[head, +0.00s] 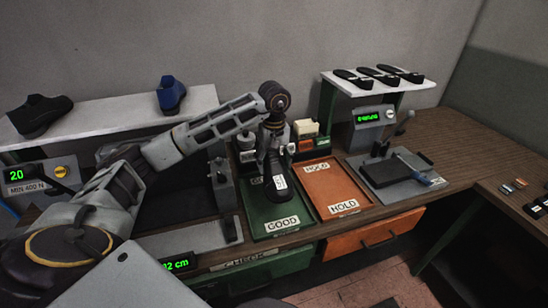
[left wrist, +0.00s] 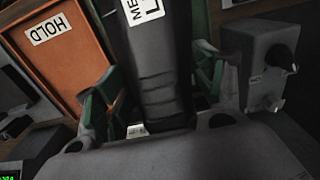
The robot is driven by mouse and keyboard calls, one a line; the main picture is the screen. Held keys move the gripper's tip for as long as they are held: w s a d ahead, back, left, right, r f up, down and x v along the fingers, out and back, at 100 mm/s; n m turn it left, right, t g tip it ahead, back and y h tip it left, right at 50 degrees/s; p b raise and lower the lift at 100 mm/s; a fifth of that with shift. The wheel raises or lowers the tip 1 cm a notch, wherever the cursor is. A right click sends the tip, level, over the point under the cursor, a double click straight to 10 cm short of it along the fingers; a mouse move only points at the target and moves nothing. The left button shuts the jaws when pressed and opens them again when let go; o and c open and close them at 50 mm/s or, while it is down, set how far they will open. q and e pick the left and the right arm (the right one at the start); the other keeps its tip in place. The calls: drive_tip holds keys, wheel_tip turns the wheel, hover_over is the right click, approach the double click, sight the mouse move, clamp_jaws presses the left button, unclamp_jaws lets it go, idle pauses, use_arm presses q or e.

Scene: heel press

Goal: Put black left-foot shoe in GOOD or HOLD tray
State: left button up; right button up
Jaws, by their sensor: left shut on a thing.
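My left gripper (head: 272,158) is over the green GOOD tray (head: 256,212), pointing down. It is shut on a black shoe (head: 279,193) with a white label. In the left wrist view the black shoe (left wrist: 160,75) hangs between the two green-padded fingers, and its label shows an L. Much of the shoe is hidden by the gripper in the head view. I cannot tell whether the shoe touches the tray floor. The orange HOLD tray (head: 322,181) lies just right of the GOOD tray and looks empty. My right gripper is out of view.
A dark shoe (head: 40,115) and a blue shoe (head: 170,94) stand on the left shelf (head: 118,117). Black soles (head: 378,76) lie on the right shelf. A device with a black pad (head: 390,172) stands right of the HOLD tray. Small bottles and boxes (head: 304,132) stand behind the trays.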

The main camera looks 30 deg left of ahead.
use_arm(q)
drive_tip(key=shift+f, duration=1.3)
drive_tip(key=shift+w, duration=0.1)
drive_tip(key=shift+f+b, duration=0.15)
drive_tip(key=shift+b, duration=0.15)
